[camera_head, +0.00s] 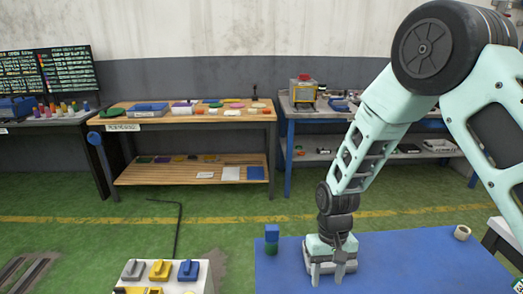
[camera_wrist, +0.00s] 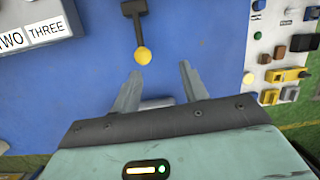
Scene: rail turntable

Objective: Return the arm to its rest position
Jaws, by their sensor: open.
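My gripper (camera_head: 328,274) hangs pointing down over the blue table top (camera_head: 400,262) in the head view. In the wrist view my gripper (camera_wrist: 160,85) shows two separated fingers with nothing between them. My mint-green arm reaches down from the upper right of the head view. A round yellow piece (camera_wrist: 144,56) at the end of a dark bar lies just beyond the fingertips in the wrist view, apart from them.
A blue-and-green stack (camera_head: 271,238) stands on the table left of my gripper. A tan ring (camera_head: 462,232) lies at the right. A white stand with coloured pieces (camera_head: 165,272) is at front left. A board reading TWO, THREE (camera_wrist: 30,28) shows in the wrist view.

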